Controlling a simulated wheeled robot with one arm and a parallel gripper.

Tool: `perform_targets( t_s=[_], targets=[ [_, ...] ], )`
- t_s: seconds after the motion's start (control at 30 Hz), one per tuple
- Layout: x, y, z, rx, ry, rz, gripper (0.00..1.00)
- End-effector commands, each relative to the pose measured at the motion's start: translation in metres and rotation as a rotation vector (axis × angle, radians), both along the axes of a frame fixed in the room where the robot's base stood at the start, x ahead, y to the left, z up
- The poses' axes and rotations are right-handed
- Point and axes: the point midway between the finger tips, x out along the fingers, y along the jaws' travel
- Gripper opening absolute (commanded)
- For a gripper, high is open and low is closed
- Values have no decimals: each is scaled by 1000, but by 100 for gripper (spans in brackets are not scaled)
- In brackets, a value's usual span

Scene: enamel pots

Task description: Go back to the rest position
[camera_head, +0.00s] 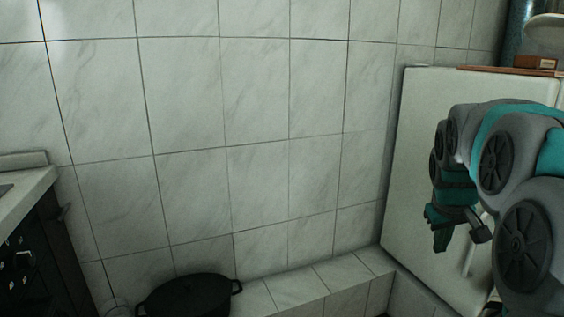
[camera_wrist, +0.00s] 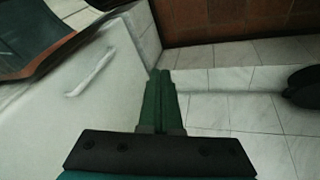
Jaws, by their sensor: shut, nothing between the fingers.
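My gripper (camera_head: 440,240) hangs at the right of the head view, in front of a white fridge-like cabinet (camera_head: 415,150). Its fingers point down. In the wrist view my gripper (camera_wrist: 161,78) shows two green fingers pressed together with nothing between them. The white cabinet with its pale handle (camera_wrist: 92,74) is left of the fingers in the wrist view, apart from them as far as I can see.
A black lidded pot (camera_head: 190,296) stands at the bottom of the head view by the tiled wall, on or near a low tiled ledge (camera_head: 300,287). A counter (camera_head: 22,192) with a dark stove front is at the left. A wooden board (camera_head: 510,71) lies on the cabinet.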

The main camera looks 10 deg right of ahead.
Motion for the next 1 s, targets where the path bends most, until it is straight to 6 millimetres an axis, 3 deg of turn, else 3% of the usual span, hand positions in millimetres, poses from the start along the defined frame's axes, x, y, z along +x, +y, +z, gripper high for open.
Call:
perform_targets(
  t_s=[0.03,0.2,0.4,0.53,0.7,1.0],
  targets=[
    [-15,33,-11,31,31,19,0],
    [-81,122,-52,130,145,49,0],
    [-179,197,-99,211,304,59,0],
    [-233,223,-122,239,385,53,0],
    [-270,236,-137,253,445,45,0],
    [-275,238,-138,255,451,43,0]
  ],
)
